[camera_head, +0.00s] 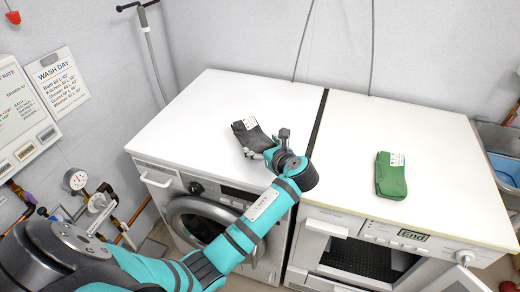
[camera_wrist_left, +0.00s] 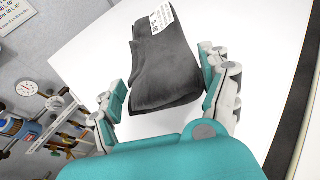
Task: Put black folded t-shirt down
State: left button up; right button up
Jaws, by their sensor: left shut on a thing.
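The black folded t-shirt (camera_head: 252,135) with a white label is at the white top of the left machine in the head view. It also fills the middle of the left wrist view (camera_wrist_left: 165,70), between the fingers. My left gripper (camera_head: 262,152) is shut on the t-shirt at its near edge. In the left wrist view the two fingers of my left gripper (camera_wrist_left: 165,98) stand on either side of the cloth. I cannot tell whether the t-shirt touches the top. My right gripper is not in view.
A green folded cloth (camera_head: 391,176) with a label lies on the right machine's white top (camera_head: 440,140). A dark gap (camera_head: 319,122) separates the two tops. The left machine's top (camera_head: 190,125) is clear around the t-shirt. Pipes and a gauge (camera_head: 76,179) are on the left wall.

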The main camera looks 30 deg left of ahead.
pick_arm(q)
jog(key=shift+w+a, duration=0.65)
jog(key=shift+f, duration=1.8)
jog(key=shift+f, duration=0.1)
jog(key=o, duration=1.5)
jog(key=shift+c, duration=0.2)
jog(key=v, duration=1.2)
